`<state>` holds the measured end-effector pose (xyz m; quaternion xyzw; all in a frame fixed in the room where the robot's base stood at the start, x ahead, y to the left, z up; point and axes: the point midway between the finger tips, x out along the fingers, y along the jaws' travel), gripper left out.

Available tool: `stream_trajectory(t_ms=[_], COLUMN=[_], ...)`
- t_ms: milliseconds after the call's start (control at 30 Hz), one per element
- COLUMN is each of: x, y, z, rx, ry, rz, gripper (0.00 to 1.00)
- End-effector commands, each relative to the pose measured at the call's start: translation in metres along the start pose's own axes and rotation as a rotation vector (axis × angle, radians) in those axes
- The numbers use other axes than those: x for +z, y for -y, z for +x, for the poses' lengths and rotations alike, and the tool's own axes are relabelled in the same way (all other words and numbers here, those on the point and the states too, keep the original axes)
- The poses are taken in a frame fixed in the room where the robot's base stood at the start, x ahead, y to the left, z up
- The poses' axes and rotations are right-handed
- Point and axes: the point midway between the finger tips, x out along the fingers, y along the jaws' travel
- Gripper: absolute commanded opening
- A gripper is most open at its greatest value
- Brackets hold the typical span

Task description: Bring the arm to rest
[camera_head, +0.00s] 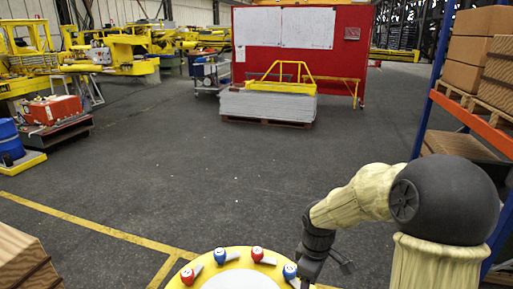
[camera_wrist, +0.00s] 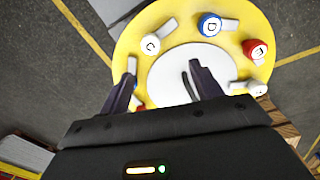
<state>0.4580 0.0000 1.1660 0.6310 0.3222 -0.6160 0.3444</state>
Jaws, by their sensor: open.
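My gripper (camera_wrist: 162,78) is open and empty in the wrist view, with its two dark fingers spread over the white middle of a round yellow table (camera_wrist: 128,45). In the head view my arm bends down at the lower right, and my gripper (camera_head: 326,268) hangs at the right edge of the yellow table (camera_head: 239,258). Its fingertips there are partly hidden or cut off.
On the table's rim lie several lettered pieces with grey stems, among them a blue one (camera_wrist: 209,24), a red one (camera_wrist: 255,49) and a white one (camera_wrist: 150,43). The middle floor is clear.

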Motion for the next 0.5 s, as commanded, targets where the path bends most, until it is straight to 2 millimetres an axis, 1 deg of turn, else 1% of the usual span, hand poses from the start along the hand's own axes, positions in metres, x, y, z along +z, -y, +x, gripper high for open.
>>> stream_trajectory(t_ms=[33,100,300,400,500], x=[0.006,0.016,0.046,0.056,0.061], y=[0.014,0.031,0.073,0.085,0.09], z=[-0.004,-0.006,-0.014,-0.016,-0.016], rx=[0.019,0.041,0.082,0.083,0.081], ry=[-0.004,-0.022,-0.123,-0.168,-0.189], rz=[0.093,0.259,0.734,0.898,0.974], gripper=[0.64,0.64,0.64,0.64,0.64])
